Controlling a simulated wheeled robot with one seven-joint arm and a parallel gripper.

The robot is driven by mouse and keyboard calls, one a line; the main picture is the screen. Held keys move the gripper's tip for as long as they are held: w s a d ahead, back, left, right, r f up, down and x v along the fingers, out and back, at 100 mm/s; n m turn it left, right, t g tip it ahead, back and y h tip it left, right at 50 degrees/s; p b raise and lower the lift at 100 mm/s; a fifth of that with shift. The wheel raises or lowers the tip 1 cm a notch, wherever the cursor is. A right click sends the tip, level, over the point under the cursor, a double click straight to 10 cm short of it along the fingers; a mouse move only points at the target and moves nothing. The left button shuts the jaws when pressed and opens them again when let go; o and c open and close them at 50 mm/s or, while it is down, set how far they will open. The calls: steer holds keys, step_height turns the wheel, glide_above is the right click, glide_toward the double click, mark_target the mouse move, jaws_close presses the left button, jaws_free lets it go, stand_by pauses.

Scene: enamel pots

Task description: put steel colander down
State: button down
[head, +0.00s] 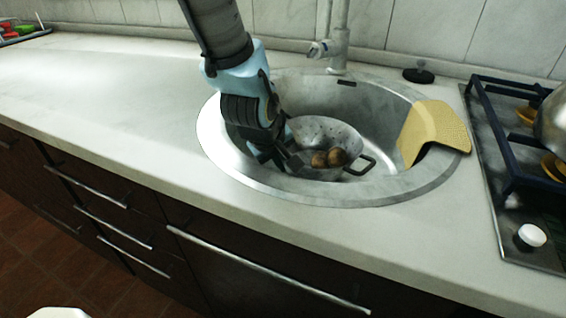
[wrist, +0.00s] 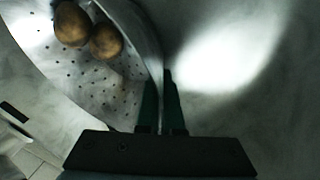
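The steel colander (head: 318,130) is inside the round sink basin (head: 232,158), with two brown potatoes (head: 328,158) in it. Its right loop handle (head: 362,166) shows near the basin's front wall. My gripper (head: 284,160) reaches down into the sink at the colander's left side. In the wrist view, the perforated colander (wrist: 95,75) is on the left with the potatoes (wrist: 88,32). The two dark fingers of my gripper (wrist: 162,108) are close together, with the colander's edge between them. I cannot tell whether the colander's base touches the sink floor.
A yellow cloth (head: 432,132) hangs over the sink's right rim. The faucet (head: 332,45) stands behind the sink, a black stopper (head: 418,73) behind right. A stove (head: 505,180) with a pot (head: 552,120) is at the right. The counter (head: 110,90) left of the sink is clear.

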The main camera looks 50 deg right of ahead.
steer(key=c, duration=1.1)
jaws_free()
steer(key=shift+o, duration=0.2)
steer(key=p+v, duration=0.2)
steer(key=v, duration=1)
